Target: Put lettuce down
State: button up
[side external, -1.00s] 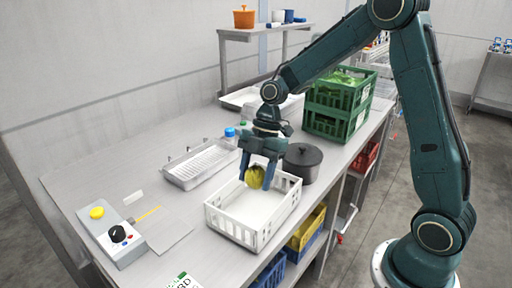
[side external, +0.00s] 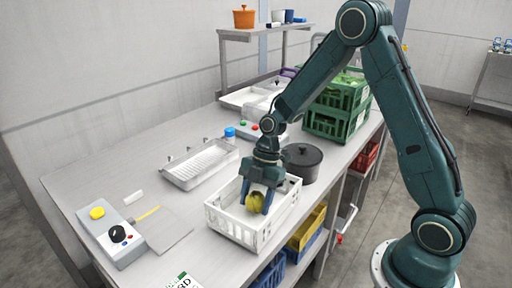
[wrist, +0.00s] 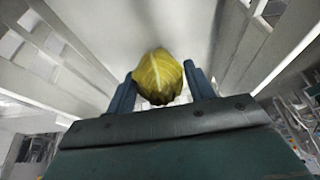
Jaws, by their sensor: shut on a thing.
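The lettuce (side external: 254,201) is a small yellow-green head. My gripper (side external: 256,200) is shut on it, low inside the white slatted crate (side external: 232,228) on the bench. In the wrist view the lettuce (wrist: 159,77) sits between the two blue fingers of my gripper (wrist: 160,92), with the crate's slatted walls (wrist: 75,40) on both sides and its pale floor (wrist: 150,25) beyond. I cannot tell whether the lettuce touches the crate floor. The fingers hide part of it in the side view.
A dark lidded pot (side external: 303,162) stands just behind the crate. Stacked green crates (side external: 325,124) with greens are at the back right. A metal tray (side external: 190,180) lies to the left, and a control box (side external: 113,237) is at the front left.

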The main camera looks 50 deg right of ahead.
jog(key=shift+f, duration=0.2)
jog(key=o, duration=1)
jog(key=v, duration=1.2)
jog(key=shift+r, duration=0.1)
